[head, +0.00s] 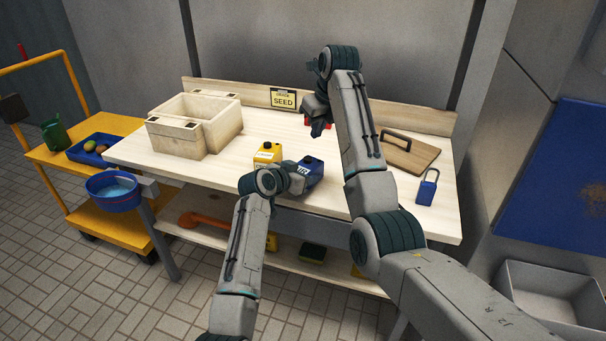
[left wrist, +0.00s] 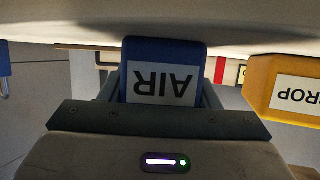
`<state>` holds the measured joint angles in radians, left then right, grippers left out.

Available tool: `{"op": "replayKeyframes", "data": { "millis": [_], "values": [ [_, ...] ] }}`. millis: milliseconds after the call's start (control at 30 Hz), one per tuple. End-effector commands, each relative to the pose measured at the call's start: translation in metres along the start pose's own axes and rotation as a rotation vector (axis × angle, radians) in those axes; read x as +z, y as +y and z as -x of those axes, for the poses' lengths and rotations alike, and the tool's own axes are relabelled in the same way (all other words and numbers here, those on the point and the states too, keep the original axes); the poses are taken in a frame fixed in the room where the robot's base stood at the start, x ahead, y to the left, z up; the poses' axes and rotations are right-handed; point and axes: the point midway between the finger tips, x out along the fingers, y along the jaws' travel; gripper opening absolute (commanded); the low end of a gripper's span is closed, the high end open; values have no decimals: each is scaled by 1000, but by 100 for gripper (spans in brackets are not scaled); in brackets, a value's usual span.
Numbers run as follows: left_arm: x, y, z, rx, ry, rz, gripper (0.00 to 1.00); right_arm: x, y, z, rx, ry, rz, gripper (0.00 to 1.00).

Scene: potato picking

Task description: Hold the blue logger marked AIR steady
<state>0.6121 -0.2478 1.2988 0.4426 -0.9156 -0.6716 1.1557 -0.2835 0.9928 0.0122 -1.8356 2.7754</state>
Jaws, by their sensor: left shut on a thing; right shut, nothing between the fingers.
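The blue logger (head: 310,171) is near the front edge of the table, partly hidden by my left gripper (head: 298,174). In the left wrist view the blue logger (left wrist: 165,46) shows its white AIR label upside down, between the fingers of my left gripper (left wrist: 165,98). My left gripper is shut on it. The logger looks upright at the tabletop; I cannot tell whether it touches it. My right gripper (head: 317,122) is shut and empty above the back of the table, in front of a red object (head: 328,122) that it partly hides.
A yellow logger (head: 267,153) stands just left of the blue one; its label reads "ROP" in the left wrist view (left wrist: 282,88).

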Motion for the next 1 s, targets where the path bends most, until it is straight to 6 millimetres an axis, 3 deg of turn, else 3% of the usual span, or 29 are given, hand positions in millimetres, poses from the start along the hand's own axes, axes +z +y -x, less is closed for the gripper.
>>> {"op": "replayKeyframes", "data": {
  "millis": [567,767,1000],
  "values": [
    [0,0,0,0,-1,0,31,0,0,0,3,-6,37,0],
    [0,0,0,0,0,0,31,3,0,-3,12,-49,278,0],
    [0,0,0,0,0,0,31,9,-1,-6,2,-136,725,0]
  ]
}}
